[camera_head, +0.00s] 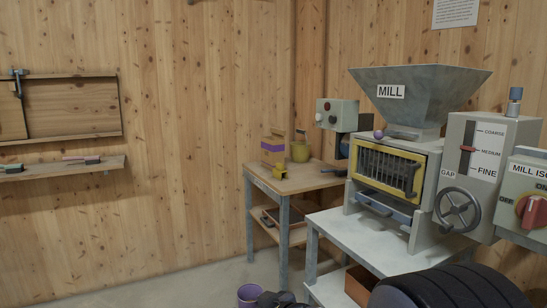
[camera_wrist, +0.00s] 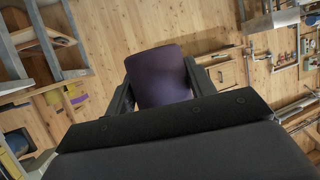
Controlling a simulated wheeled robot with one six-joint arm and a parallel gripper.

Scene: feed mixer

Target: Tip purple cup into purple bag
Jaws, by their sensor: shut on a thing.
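The purple cup (camera_head: 248,295) is at the bottom edge of the head view, roughly upright and cut off below. Its contents cannot be made out. My gripper (camera_head: 275,299) is beside it, and in the wrist view my gripper's two dark fingers (camera_wrist: 159,68) are shut on the cup's sides (camera_wrist: 160,80). The purple bag (camera_head: 273,148), tan with a purple band, stands on the small wooden table (camera_head: 285,183), farther back and well above the cup in the picture. The cup is apart from the bag.
Open floor (camera_head: 190,283) lies left of the table. A wall shelf (camera_head: 60,168) holds brushes.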

